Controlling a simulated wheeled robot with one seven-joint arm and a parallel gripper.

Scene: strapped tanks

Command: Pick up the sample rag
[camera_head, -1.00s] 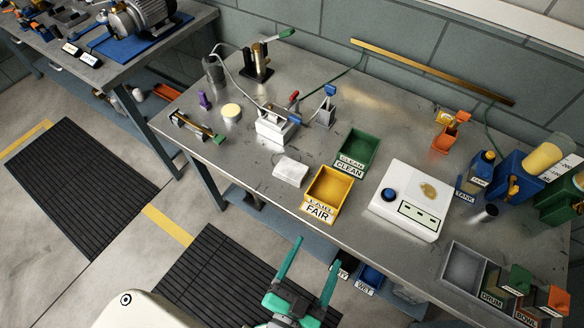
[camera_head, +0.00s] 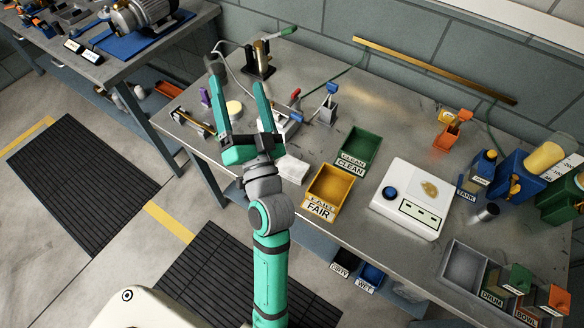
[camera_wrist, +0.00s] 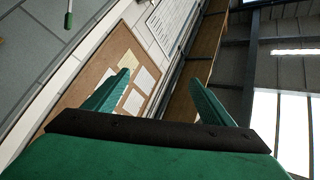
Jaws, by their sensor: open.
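A small crumpled tan patch (camera_head: 429,190), which looks like the sample rag, lies on top of the white scale (camera_head: 399,219) at the right of the bench. A pale, folded-looking white piece (camera_head: 294,169) lies left of the yellow tray, partly covered by my arm; I cannot tell whether it is cloth. My gripper (camera_head: 236,75) is open and empty, raised in front of the bench's left part, well left of the tan patch. In the wrist view my gripper (camera_wrist: 157,78) has nothing between its fingers and faces the wall.
The yellow FAIR tray (camera_head: 312,204) and green CLEAN tray (camera_head: 373,143) stand between my arm and the scale. Tank-like containers (camera_head: 513,178) crowd the right end. A grey tray (camera_head: 447,284) is at the front right. The bench's back middle is clear.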

